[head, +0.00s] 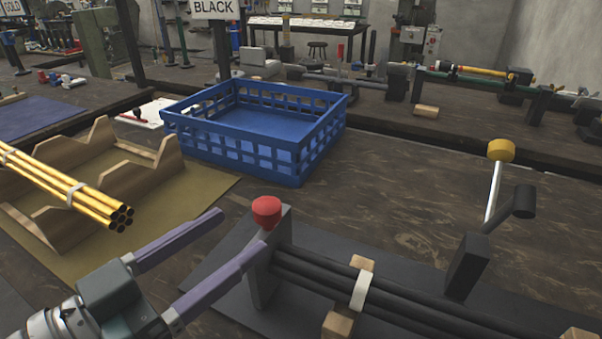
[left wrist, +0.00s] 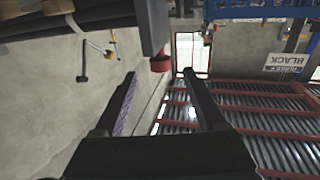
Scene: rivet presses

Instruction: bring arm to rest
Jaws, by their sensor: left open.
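My left gripper (head: 242,230) comes in from the lower left in the head view. Its two purple fingers are spread wide with nothing between them. The nearer fingertip overlaps the grey upright end plate (head: 266,275) of a press with a red knob (head: 266,211); I cannot tell whether they touch. In the left wrist view the fingers (left wrist: 160,76) are apart, and the red knob (left wrist: 160,62) shows just beyond them. A bundle of black rods (head: 430,315) with a white band (head: 361,291) lies in the press. My right gripper is not in view.
A blue crate (head: 250,146) stands behind the press under a BLACK sign (head: 213,8). A wooden cradle (head: 160,157) holds banded yellow tubes (head: 50,180) at left. A lever with a yellow knob (head: 501,150) rises at right. Bare tabletop (head: 400,190) lies behind the press.

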